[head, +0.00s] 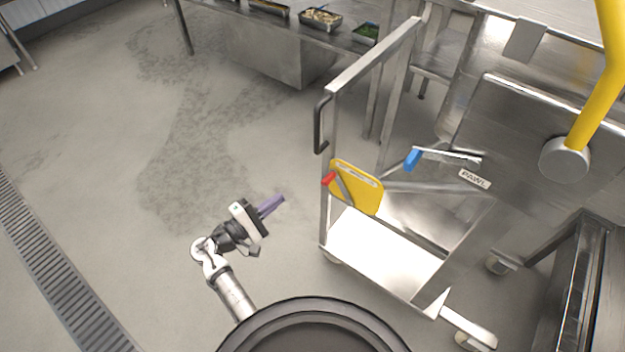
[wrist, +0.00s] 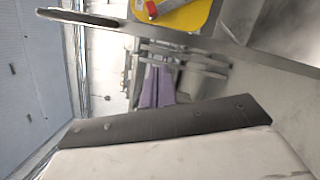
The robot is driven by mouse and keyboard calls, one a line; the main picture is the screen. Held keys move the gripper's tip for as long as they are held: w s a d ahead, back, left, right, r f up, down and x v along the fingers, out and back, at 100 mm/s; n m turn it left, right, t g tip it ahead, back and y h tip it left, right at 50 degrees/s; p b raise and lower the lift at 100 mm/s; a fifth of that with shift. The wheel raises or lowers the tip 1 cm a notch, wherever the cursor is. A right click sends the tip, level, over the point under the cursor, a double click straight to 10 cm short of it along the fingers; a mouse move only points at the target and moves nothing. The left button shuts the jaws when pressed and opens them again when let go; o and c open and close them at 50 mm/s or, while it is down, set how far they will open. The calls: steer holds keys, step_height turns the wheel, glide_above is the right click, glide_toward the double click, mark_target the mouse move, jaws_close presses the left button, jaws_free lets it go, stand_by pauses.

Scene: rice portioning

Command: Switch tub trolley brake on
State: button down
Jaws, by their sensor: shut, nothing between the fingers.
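The steel tub trolley (head: 375,243) stands right of centre in the head view. On its near left upright is a yellow plate (head: 366,194) carrying a lever with a red tip (head: 328,179). The yellow plate (wrist: 203,14) and the red-tipped lever (wrist: 168,9) also show at the top of the wrist view, cut by its edge. My gripper (head: 279,201) is left of the plate and lower in the picture, apart from the trolley. Its purple fingers (wrist: 157,90) are shut and empty in the wrist view.
A blue-handled lever (head: 413,159) sits beside a PAWL label (head: 475,180) on the right. A black handle (head: 320,125) juts from the trolley frame. A yellow post (head: 600,95) rises at right. Food pans (head: 321,19) stand on the back counter. The floor at left is clear.

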steer(key=w+d+r+p, duration=0.2)
steer(key=w+d+p, duration=0.2)
steer(key=d, duration=0.6)
steer(key=shift+w+d+r, duration=0.2)
steer(key=shift+w+r, duration=0.05)
steer(key=shift+r, duration=0.05)
